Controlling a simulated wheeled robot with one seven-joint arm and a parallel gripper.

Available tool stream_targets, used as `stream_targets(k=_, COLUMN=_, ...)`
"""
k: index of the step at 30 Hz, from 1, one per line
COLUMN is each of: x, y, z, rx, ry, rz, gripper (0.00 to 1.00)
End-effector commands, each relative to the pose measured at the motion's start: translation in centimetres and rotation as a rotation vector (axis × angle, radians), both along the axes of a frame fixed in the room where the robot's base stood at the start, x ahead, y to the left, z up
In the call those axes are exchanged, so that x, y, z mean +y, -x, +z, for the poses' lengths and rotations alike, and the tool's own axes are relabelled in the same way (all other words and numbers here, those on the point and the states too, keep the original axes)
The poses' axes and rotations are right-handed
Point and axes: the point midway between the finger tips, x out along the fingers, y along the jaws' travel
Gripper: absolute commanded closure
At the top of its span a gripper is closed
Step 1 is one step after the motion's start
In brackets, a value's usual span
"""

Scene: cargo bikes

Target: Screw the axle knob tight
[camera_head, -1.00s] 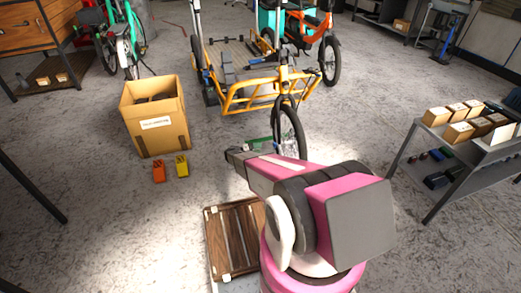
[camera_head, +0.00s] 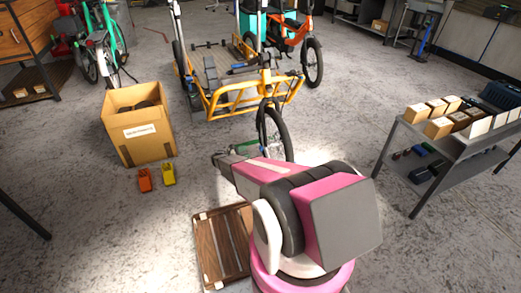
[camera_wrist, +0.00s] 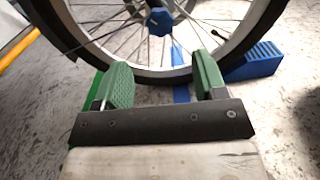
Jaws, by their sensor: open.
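The blue axle knob (camera_wrist: 159,21) sits at the hub of the cargo bike's front wheel (camera_wrist: 262,25), at the top middle of the wrist view. The wheel also shows in the head view (camera_head: 286,140), at the front of the yellow cargo bike (camera_head: 222,101). My gripper (camera_wrist: 163,68) is open, with its two green fingers apart and nothing between them. The fingers point toward the wheel, and the knob appears above and between their tips, apart from them. In the head view my arm partly hides the wheel's lower part.
A blue ridged block (camera_wrist: 252,63) is beside the tyre, right of my fingers. A cardboard box (camera_head: 150,148), orange and yellow objects and a slatted wooden board (camera_head: 210,255) are on the floor to the left. A grey shelf cart (camera_head: 462,150) with small boxes stands right.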

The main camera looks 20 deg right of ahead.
Motion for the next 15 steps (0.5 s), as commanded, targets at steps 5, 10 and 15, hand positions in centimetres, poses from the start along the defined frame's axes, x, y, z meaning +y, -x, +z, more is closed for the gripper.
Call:
stream_targets(k=5, x=-0.2, y=0.0, z=0.0, rx=0.1, ry=0.003, rz=0.0, gripper=0.35)
stream_targets(k=10, x=-1.6, y=-0.1, z=0.0, rx=0.108, ry=0.005, rz=-0.001, gripper=0.35)
stream_targets(k=15, x=-4.5, y=-0.2, z=0.0, rx=0.107, ry=0.003, rz=-0.002, gripper=0.35)
